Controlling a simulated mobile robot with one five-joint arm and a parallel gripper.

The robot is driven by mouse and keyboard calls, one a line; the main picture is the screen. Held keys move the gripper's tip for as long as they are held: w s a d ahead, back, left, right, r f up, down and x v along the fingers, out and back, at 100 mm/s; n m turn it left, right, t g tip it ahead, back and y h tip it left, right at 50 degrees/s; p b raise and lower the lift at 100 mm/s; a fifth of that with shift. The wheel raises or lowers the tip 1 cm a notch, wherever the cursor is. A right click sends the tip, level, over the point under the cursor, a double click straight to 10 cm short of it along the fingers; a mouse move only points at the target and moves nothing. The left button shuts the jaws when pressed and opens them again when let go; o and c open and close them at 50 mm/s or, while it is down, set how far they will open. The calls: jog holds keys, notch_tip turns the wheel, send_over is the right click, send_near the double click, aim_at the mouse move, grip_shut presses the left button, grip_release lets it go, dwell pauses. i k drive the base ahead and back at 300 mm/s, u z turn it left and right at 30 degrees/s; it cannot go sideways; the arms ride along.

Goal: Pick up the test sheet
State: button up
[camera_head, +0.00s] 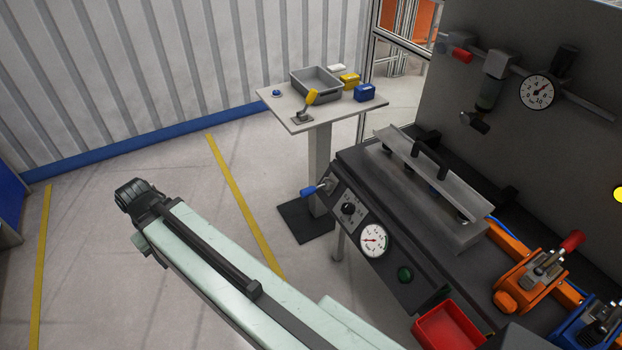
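I cannot make out for sure which thing is the test sheet. A grey metal plate (408,192) with a black handle (430,157) lies tilted on the dark bench unit (345,160) at right, but I cannot tell whether it is the sheet. My pale green arm reaches from the bottom middle to the left, ending in a dark joint. No gripper fingers show in this view.
A small stand table (285,108) at the back holds a grey bin (316,84), yellow and blue boxes and a yellow-handled clamp. A red tray (450,327), an orange clamp (528,283) and a blue clamp (598,330) are at lower right.

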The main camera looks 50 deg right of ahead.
aim_at(429, 165)
jog(key=z, duration=0.6)
jog(key=i, duration=0.45)
jog(key=z, duration=1.15)
